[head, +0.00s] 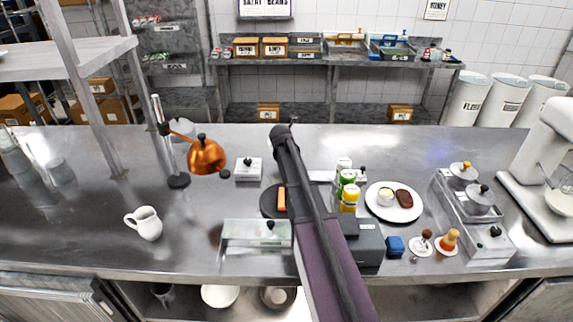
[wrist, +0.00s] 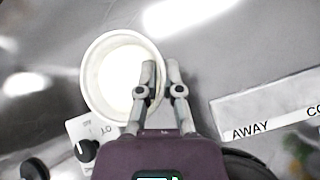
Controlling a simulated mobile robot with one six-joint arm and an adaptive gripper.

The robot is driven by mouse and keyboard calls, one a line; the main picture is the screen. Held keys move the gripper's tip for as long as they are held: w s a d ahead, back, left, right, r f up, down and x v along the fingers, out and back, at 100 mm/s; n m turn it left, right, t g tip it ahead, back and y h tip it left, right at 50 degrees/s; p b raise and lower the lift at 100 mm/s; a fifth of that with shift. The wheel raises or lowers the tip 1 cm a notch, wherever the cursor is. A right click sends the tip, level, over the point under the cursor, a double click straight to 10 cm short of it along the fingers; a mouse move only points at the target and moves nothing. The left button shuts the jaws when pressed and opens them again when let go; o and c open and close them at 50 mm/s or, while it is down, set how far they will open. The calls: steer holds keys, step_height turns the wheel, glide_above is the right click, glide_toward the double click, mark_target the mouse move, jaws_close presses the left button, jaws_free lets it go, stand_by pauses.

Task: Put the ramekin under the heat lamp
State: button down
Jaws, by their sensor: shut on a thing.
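The ramekin (wrist: 103,72) is white and round, and shows from above in the wrist view. My gripper (wrist: 161,72) is shut on its right rim, with one finger inside the wall and one outside. In the head view my gripper (head: 281,132) is at the far end of my arm, and I cannot make out the ramekin there. The heat lamp (head: 206,155) has a copper shade on a stand and hangs over the steel counter, to the left of my gripper. The counter below the shade looks bare.
A small box with a knob (head: 248,169) stands between lamp and arm. A white jug (head: 147,223) is at the left. Cans (head: 348,190) and a plate (head: 412,214) with food are right of my arm. The counter (head: 95,195) around the jug is clear.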

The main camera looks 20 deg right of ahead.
steer(key=shift+f+b, duration=0.85)
steer(key=shift+f, duration=0.35)
steer(key=shift+f, duration=0.1)
steer(key=shift+f+b, duration=1.75)
steer(key=shift+b, duration=0.1)
steer(key=shift+f, duration=0.15)
steer(key=c, duration=0.8)
jaws_free()
steer(key=shift+r, duration=0.2)
steer(key=shift+p+v, duration=0.65)
steer(key=shift+v, duration=0.15)
steer(key=p+v, duration=0.7)
steer(key=v, duration=0.3)
steer(key=shift+s, duration=0.2)
steer(key=shift+r, duration=0.1)
